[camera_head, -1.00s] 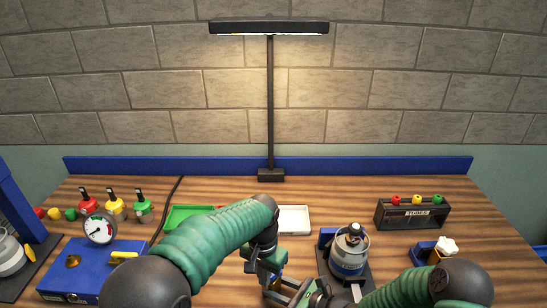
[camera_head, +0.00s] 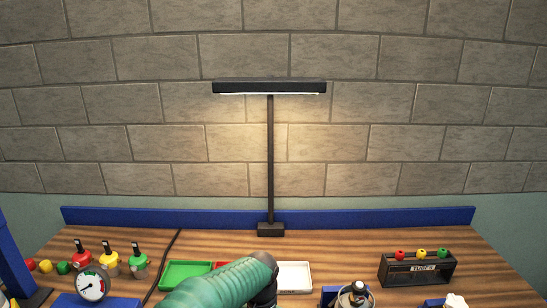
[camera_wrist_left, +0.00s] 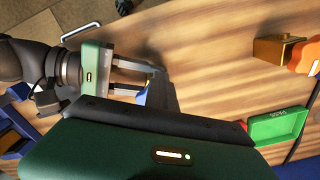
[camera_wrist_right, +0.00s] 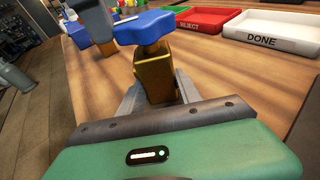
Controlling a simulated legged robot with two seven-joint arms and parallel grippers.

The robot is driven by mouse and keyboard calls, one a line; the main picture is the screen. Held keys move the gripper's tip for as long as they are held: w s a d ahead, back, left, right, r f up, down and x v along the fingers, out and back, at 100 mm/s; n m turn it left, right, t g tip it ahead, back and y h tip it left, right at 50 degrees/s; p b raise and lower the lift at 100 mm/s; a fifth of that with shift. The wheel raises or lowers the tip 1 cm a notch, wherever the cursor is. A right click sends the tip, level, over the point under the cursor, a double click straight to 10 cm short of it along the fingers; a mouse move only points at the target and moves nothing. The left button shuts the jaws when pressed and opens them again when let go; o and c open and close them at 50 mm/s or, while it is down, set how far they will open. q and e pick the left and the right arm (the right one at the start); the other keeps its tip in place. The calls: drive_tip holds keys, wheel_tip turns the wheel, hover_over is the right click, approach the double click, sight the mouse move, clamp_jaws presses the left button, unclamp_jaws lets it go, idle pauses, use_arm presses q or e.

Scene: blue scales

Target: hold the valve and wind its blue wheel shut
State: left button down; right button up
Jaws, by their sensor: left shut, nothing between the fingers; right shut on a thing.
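The brass valve (camera_wrist_right: 155,78) with its blue wheel (camera_wrist_right: 145,27) is in the right wrist view. My right gripper (camera_wrist_right: 158,98) is shut on its brass body, and the wheel points away from the jaws. In the left wrist view my right gripper (camera_wrist_left: 135,78) comes in from the left, with a small part of the blue wheel (camera_wrist_left: 141,95) showing. My left gripper (camera_wrist_left: 165,85) is shut and empty, its dark fingers close to the wheel. It also shows as a grey shape (camera_wrist_right: 93,22) beside the wheel; I cannot tell whether they touch. The head view shows neither gripper.
A green tray (camera_head: 186,273), a red REJECT tray (camera_wrist_right: 207,20) and a white DONE tray (camera_wrist_right: 265,36) stand on the wooden table.

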use_arm(q)
drive_tip(key=shift+w+a, duration=0.15)
drive_tip(key=shift+a, duration=0.05)
use_arm(e)
drive_tip(key=shift+s+a, duration=0.1)
use_arm(q)
wheel_tip(320, 180, up, 6)
drive_tip(key=shift+s+a, duration=0.25)
drive_tip(key=shift+s, duration=0.1)
idle(0.4)
use_arm(e)
drive_tip(key=o, duration=1.1)
drive_tip(key=shift+c, duration=0.2)
